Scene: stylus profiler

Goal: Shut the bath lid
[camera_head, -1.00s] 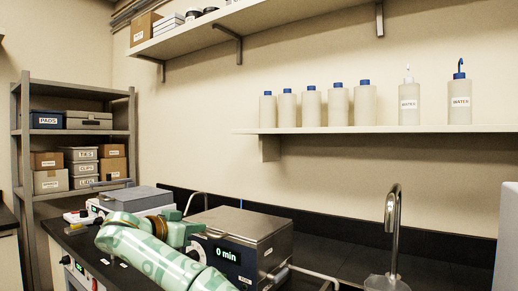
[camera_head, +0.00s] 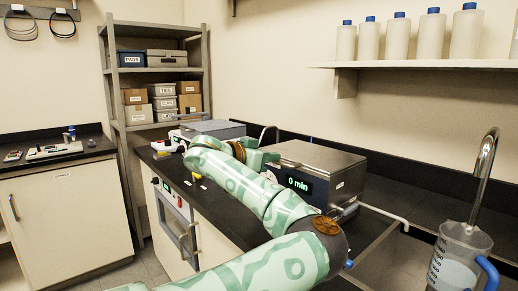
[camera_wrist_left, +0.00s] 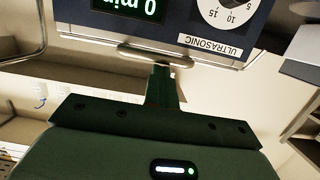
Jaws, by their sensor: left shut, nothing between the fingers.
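The ultrasonic bath (camera_head: 290,178) stands on the black counter, with a dark front panel reading "0 min". Its steel lid (camera_head: 315,155) lies flat on top and looks shut. My left gripper (camera_head: 262,158) is at the bath's left side by the top front edge, partly hidden by its own arm. In the left wrist view the bath's front panel (camera_wrist_left: 185,20) appears upside down, with a dial and the word "ULTRASONIC". The shut, empty fingers (camera_wrist_left: 163,75) are close to a metal bar at the panel's edge; I cannot tell whether they touch. My right gripper is not in view.
A grey-topped device (camera_head: 212,130) stands left of the bath. A sink tap (camera_head: 484,165) and a clear jug (camera_head: 455,260) are at the right. A shelf (camera_head: 430,65) with several bottles hangs above. Open floor lies left of the counter.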

